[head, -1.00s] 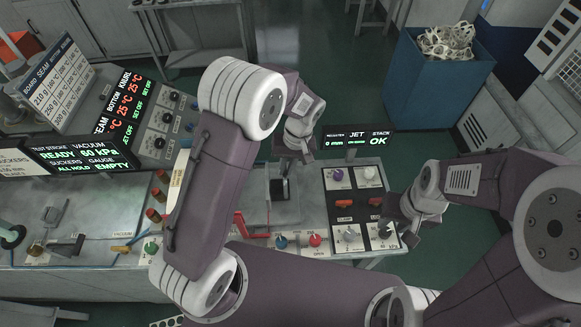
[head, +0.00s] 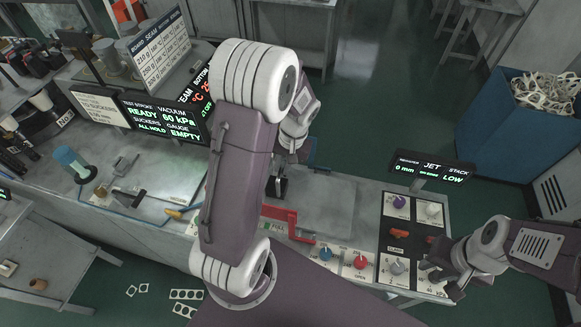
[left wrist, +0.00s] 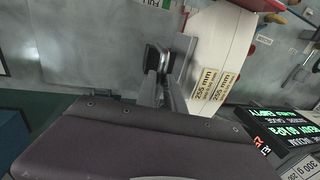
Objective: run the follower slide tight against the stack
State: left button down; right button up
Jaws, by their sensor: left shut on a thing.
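My left gripper (left wrist: 160,62) is shut, its fingers close together beside a small upright grey metal plate (left wrist: 183,52). That plate appears to be part of the follower slide, though the exact grip is partly hidden by the fingers. A white fan-shaped stack (left wrist: 222,40) with "255 mm" labels lies just right of the plate in the left wrist view. I cannot tell whether plate and stack touch. In the head view my left arm hides the stack, and a black part (head: 277,187) shows below the left wrist. My right gripper (head: 432,274) is at the control panel's lower right, its fingers unclear.
The control panel (head: 412,228) has knobs and red switches. A small display (head: 432,168) reads "0 mm" and "STACK LOW". A red bent lever (head: 290,222) sits on the bench. A blue bin (head: 510,125) with scrap stands at the right. The bench's middle plate (head: 330,200) is clear.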

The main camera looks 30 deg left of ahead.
pick_arm(q)
jog(key=shift+w, duration=0.1)
jog(key=c, duration=1.5)
grip_release()
jog(key=shift+a, duration=0.1)
jog(key=shift+o, duration=0.2)
jog(key=shift+r, duration=0.4)
jog(key=b+v, duration=0.1)
jog(key=v, duration=0.7)
